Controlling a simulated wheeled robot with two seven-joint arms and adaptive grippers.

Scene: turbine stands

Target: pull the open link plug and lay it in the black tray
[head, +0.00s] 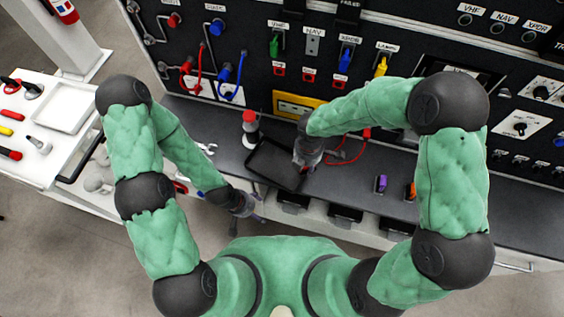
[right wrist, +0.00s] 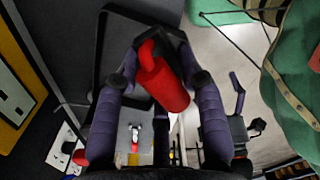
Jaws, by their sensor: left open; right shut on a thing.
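My right gripper (head: 304,166) is over the right part of the black tray (head: 268,164) on the dark bench. In the right wrist view its fingers (right wrist: 163,82) are shut on a red plug (right wrist: 172,88) with a rounded body and a curved end. The plug is tilted between the fingers; the tray's dark rim (right wrist: 99,55) shows behind it. Whether the plug touches the tray cannot be told. My left gripper (head: 246,206) is open and empty, low at the bench's front edge, left of the tray.
A red-topped bottle (head: 250,128) stands just left of the tray. A red cable (head: 350,158) lies to its right. Purple (head: 380,184) and orange (head: 410,191) pieces stand farther right. The black panel behind holds green (head: 274,46), blue (head: 346,58) and yellow (head: 381,66) plugs.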

